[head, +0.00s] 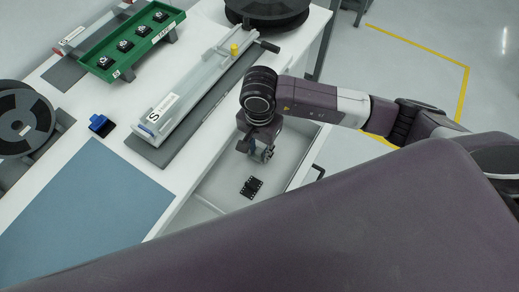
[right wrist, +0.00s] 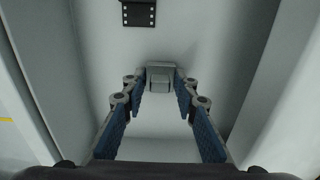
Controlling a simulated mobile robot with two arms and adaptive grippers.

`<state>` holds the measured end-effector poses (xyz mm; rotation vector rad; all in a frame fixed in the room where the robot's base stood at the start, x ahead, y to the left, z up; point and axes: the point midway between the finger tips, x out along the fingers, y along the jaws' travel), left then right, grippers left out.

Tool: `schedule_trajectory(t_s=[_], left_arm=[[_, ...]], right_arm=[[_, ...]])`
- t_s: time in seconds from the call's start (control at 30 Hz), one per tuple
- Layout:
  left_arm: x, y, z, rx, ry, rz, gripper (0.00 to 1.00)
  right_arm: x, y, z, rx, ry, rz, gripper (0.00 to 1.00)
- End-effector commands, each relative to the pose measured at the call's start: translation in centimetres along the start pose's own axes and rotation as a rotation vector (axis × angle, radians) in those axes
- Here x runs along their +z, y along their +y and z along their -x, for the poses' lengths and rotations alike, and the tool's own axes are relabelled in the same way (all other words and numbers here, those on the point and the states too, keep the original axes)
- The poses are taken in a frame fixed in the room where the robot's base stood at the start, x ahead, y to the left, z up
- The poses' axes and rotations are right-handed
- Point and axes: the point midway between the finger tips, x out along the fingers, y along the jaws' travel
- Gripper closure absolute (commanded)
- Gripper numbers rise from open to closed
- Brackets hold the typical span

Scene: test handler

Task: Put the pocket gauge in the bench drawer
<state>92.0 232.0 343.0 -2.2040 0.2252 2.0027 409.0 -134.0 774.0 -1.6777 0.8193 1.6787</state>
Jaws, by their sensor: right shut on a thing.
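The bench drawer (head: 208,188) is pulled open at the right side of the bench, with a pale grey inside. My right gripper (head: 261,153) points down over the open drawer. In the right wrist view its blue-padded fingers are shut on a small grey block, which I take to be the pocket gauge (right wrist: 160,70). The block sits at the fingertips, with drawer walls on both sides. In the head view the gauge is mostly hidden by the fingers. I cannot tell whether it touches the drawer floor. My left gripper is not in view.
A black slotted piece (head: 251,187) lies in the drawer near the gripper; it also shows in the wrist view (right wrist: 138,13). On the bench are a long clear-covered fixture (head: 190,95), a green tray (head: 133,43), a blue-and-black piece (head: 101,125), reels (head: 24,122) and a blue mat (head: 85,215).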

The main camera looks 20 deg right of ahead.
Motion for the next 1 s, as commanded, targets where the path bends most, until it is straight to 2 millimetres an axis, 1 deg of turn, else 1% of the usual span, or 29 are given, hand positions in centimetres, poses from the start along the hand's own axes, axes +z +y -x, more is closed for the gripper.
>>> schedule_trajectory(t_s=[0.03,0.1,0.3,0.43,0.47,0.6,0.87,1.0], left_arm=[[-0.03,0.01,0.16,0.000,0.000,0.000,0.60],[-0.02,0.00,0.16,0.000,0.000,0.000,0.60],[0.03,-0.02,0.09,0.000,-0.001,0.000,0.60],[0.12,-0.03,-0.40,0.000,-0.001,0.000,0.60],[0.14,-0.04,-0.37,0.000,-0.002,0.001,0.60],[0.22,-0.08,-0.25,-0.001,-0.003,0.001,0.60],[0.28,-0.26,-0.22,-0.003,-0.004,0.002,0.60],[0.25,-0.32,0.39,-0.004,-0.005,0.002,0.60]], right_arm=[[0.04,0.07,-0.62,0.002,-0.001,-0.001,1.00],[0.00,0.00,-0.96,-0.001,0.000,0.001,1.00],[-0.02,-0.03,-0.97,-0.002,0.001,0.001,1.00],[-0.03,-0.02,-1.38,-0.002,0.001,0.001,1.00],[-0.03,-0.01,-1.35,-0.001,0.001,0.001,0.72],[-0.02,0.00,-1.23,-0.001,0.001,0.001,0.57],[-0.02,0.00,-1.20,-0.001,0.001,0.001,0.56],[0.00,0.00,-0.67,-0.001,0.000,0.001,0.56]])
